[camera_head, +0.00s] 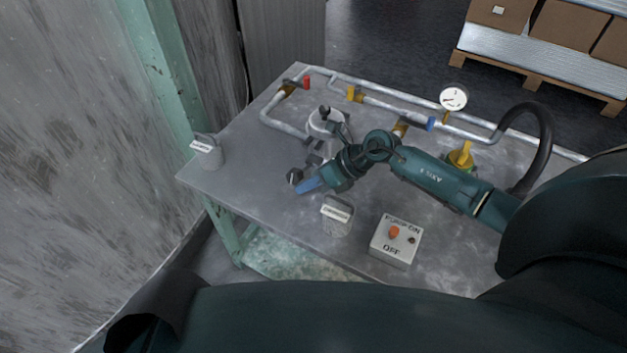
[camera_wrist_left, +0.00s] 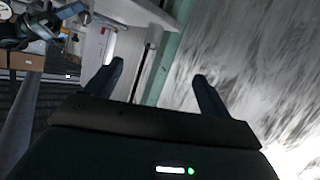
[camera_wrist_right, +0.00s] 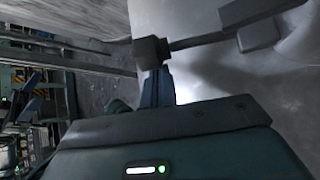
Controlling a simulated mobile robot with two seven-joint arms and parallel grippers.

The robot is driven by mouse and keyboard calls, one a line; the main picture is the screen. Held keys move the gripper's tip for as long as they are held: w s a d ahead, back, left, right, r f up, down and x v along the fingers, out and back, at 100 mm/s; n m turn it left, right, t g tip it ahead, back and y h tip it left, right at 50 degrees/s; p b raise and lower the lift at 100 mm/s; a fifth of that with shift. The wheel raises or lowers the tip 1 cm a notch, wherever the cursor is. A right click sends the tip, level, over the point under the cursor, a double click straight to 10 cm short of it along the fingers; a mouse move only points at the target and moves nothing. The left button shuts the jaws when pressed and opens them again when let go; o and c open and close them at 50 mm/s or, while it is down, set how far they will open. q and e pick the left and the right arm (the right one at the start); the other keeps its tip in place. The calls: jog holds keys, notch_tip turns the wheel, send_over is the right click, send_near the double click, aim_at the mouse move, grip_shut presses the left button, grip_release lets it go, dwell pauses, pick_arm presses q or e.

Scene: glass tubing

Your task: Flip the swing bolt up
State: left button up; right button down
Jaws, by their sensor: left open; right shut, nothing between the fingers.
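The swing bolt shows in the right wrist view as a dark rod (camera_wrist_right: 205,40) with a dark block-like nut (camera_wrist_right: 150,52) at its end. The rod runs right to a dark bracket (camera_wrist_right: 250,18) beside a pale housing. In the head view the nut (camera_head: 294,176) hangs out low beside the white vessel (camera_head: 322,122). My right gripper (camera_head: 307,186) is shut and empty. Its fingertips, also in the right wrist view (camera_wrist_right: 157,80), are right by the nut; contact cannot be told. My left gripper (camera_wrist_left: 155,85) is open and empty, away from the bolt.
A grey table (camera_head: 262,205) carries pipes with valves and a gauge (camera_head: 453,98). A labelled canister (camera_head: 207,152) stands at the left corner, another (camera_head: 337,215) near the front edge. A switch box (camera_head: 397,240) sits right of it. A green post (camera_head: 165,80) rises behind.

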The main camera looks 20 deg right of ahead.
pick_arm(q)
jog(key=shift+f, duration=0.2)
pick_arm(e)
jog(key=shift+d+r, duration=0.1)
jog(key=shift+w+r, duration=0.1)
pick_arm(q)
jog(key=shift+a+r+b, duration=0.1)
jog(key=shift+b, duration=0.2)
pick_arm(e)
jog(key=shift+r+y, duration=0.1)
jog(key=shift+y, duration=0.2)
